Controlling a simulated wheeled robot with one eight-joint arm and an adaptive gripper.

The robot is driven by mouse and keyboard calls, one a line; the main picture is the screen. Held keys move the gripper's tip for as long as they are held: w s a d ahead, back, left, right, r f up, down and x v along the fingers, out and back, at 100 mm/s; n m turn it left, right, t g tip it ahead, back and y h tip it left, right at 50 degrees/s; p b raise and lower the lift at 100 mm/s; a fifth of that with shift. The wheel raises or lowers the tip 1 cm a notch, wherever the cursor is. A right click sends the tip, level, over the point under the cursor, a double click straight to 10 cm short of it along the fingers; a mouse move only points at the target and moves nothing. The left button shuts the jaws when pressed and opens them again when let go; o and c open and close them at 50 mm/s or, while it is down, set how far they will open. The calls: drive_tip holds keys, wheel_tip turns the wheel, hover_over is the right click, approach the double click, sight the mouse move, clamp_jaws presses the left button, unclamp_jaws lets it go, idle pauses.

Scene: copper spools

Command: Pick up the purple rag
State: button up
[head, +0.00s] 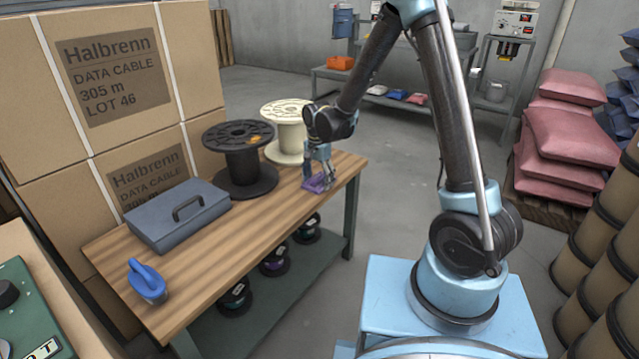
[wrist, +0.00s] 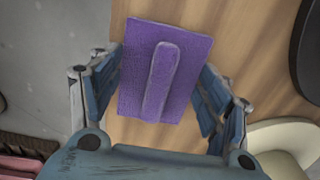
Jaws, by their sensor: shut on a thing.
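The purple rag (head: 315,184) is at the far right end of the wooden table (head: 262,232). In the wrist view the purple rag (wrist: 190,45) looks like a flat rectangle with a raised ridge along its middle. My gripper (head: 320,177) points down at it. In the wrist view my gripper (wrist: 160,78) has one finger on each side of the rag, closed on it. I cannot tell whether the rag touches the table top or hangs just above it. Part of it is hidden by the fingers in the head view.
A black spool (head: 240,170) and a cream spool (head: 286,138) stand behind the rag. A grey-blue toolbox (head: 165,228) and a blue object (head: 147,283) sit nearer on the table. Cardboard boxes (head: 120,80) wall off the left. The table's middle is clear.

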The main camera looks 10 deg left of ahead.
sight(318, 178)
wheel_tip(318, 178, up, 10)
drive_tip(key=shift+r, duration=0.1)
idle(0.5)
